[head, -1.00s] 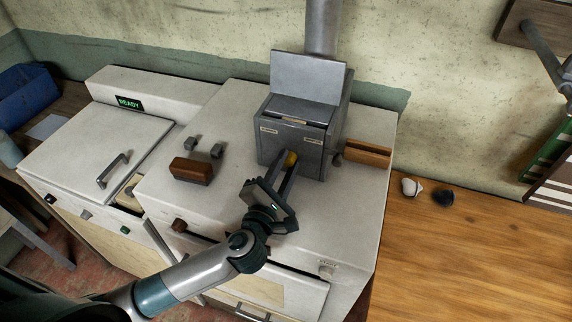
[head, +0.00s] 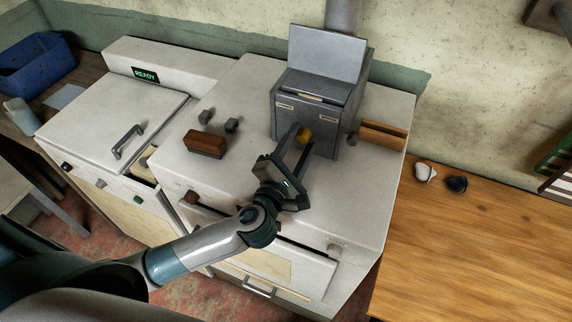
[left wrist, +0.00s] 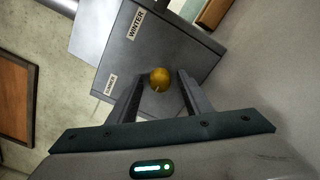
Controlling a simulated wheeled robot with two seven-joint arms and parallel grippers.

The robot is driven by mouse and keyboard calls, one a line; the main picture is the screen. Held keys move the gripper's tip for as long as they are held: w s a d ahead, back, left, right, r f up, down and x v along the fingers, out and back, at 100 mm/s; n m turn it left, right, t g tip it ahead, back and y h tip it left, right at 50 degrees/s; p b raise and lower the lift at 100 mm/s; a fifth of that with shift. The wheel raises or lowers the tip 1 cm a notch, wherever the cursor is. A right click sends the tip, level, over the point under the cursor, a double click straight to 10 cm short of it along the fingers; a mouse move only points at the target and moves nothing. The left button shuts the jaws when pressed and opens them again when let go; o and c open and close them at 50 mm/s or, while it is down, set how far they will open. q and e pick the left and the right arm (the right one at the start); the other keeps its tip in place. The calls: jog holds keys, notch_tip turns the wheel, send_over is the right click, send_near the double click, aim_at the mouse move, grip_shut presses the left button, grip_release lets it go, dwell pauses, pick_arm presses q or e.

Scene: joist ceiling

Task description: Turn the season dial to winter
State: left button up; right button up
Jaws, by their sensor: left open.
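The season dial is a small round brass-yellow knob (head: 304,135) on the front of a grey metal box (head: 290,122). The knob (left wrist: 160,79) also shows in the left wrist view, where the box carries a WINTER label (left wrist: 136,24) and a SUMMER label (left wrist: 110,85). My left gripper (head: 301,143) is open, with one finger on each side of the knob. The wrist view shows gaps between knob and fingers. A small pale mark shows on the knob's lower edge in that view. My right gripper is not in view.
The box stands on a white cabinet (head: 240,85) with a wooden block (head: 205,144) and two small grey pieces on top. A wooden handle (head: 384,134) sticks out at the box's right. A READY display (head: 145,74) is at left. A wooden counter (head: 480,240) lies right.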

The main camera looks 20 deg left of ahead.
pick_arm(q)
jog(key=s+b, duration=0.1)
jog(key=s, duration=0.2)
jog(key=s+b, duration=0.1)
jog(key=s, duration=0.3)
jog(key=s+b, duration=0.2)
jog(key=s, duration=0.1)
jog(key=shift+s+a+f, duration=0.15)
jog(key=shift+s+f, duration=0.15)
jog(key=shift+s, duration=0.05)
jog(key=s, duration=0.5)
jog(key=shift+s+a+r, duration=0.1)
jog(key=shift+r, duration=0.25)
jog(key=shift+s+f, duration=0.1)
jog(key=shift+s, duration=0.55)
